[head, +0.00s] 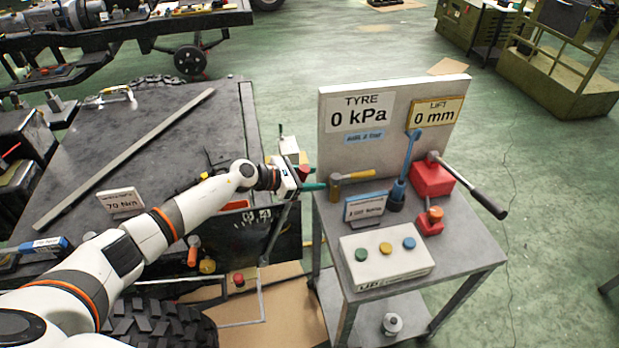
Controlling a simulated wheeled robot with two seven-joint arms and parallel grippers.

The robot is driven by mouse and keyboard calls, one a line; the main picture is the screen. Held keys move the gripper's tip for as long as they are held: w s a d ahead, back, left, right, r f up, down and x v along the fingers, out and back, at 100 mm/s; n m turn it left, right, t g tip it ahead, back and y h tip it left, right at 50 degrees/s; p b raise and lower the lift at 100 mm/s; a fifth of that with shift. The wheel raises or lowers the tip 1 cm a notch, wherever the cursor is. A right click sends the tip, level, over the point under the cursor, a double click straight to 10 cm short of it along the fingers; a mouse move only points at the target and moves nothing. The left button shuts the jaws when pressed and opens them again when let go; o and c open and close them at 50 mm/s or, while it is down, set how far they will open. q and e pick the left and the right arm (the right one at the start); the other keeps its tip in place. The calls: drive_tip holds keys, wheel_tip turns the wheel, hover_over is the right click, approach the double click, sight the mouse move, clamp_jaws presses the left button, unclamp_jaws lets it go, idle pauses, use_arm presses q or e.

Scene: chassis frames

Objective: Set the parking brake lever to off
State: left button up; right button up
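My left gripper (310,172) reaches in from the left, at the gap between the dark bench and the grey trolley. Its two green-tipped fingers are spread apart. A small red part (304,173) shows between or behind them; I cannot tell whether they touch it. Just behind the gripper, a small pale box (289,148) with a thin dark upright stem stands at the bench's right edge. The gripper partly hides this area. I cannot tell for sure which part is the parking brake lever, nor its setting. My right gripper is not in view.
The trolley (450,255) bears a display board (335,150) reading 0 kPa and 0 mm, a hammer (345,183), a blue tool (402,180), a red jack-like unit (432,178) with a long handle, and a button box (390,270). A long bar (125,160) lies on the bench (215,135).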

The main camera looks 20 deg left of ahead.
use_arm(q)
drive_tip(key=shift+s+a, duration=0.1)
drive_tip(key=b+v, duration=0.3)
drive_tip(key=v, duration=0.8)
drive_tip(key=shift+s+a+r, duration=0.2)
drive_tip(key=shift+s+a, duration=0.05)
